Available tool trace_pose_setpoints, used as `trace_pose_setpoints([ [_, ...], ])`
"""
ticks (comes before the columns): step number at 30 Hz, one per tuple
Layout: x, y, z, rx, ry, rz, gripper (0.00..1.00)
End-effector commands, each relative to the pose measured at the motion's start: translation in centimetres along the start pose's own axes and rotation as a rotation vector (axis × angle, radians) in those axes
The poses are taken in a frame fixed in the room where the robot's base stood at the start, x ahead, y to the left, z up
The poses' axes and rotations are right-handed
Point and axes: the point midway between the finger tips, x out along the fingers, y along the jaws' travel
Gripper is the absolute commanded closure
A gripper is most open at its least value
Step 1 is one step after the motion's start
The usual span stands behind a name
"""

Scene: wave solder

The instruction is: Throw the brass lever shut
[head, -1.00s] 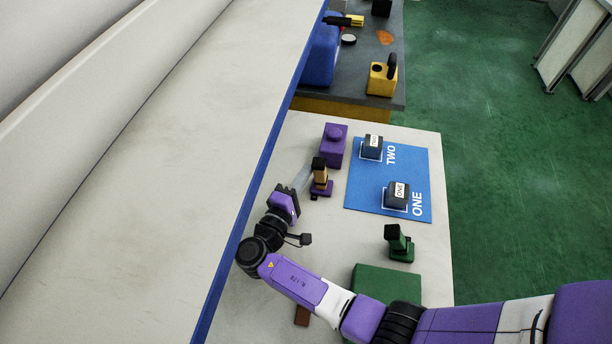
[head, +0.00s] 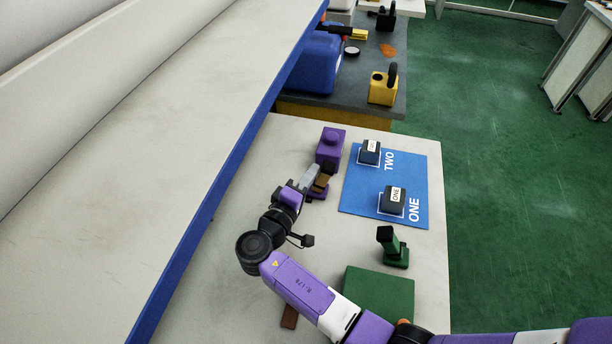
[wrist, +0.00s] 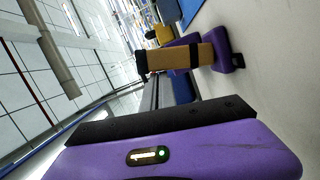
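The brass lever (wrist: 180,58) is a tan bar with a black end, on a purple base (wrist: 229,50). In the wrist view it runs leftward from the base, and its black end (wrist: 142,67) is at the tips of my fingers; I cannot tell whether they touch. In the head view the bar (head: 321,182) is partly hidden behind my gripper (head: 311,173), and its black end does not show, so its tilt is unclear. My gripper's grey fingers (wrist: 152,92) look close together, with nothing visible between them.
A purple block (head: 331,150) stands just behind the lever. A blue mat (head: 375,190) with two dark blocks marked ONE and TWO lies to its right. A green lever (head: 391,247) and a green box (head: 380,295) are nearer. A long pale ledge (head: 150,170) runs along the left.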

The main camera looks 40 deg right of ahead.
Motion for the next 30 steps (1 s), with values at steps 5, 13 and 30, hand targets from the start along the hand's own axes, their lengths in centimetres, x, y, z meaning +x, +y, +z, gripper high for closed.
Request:
trace_pose_setpoints([
  [5, 0.3, 0.1, 1.1, 0.092, -0.003, -0.022, 1.00],
  [13, 0.5, 0.3, 2.0, 0.113, -0.003, -0.028, 1.00],
  [30, 0.6, 0.4, 2.4, 0.110, -0.007, -0.027, 1.00],
])
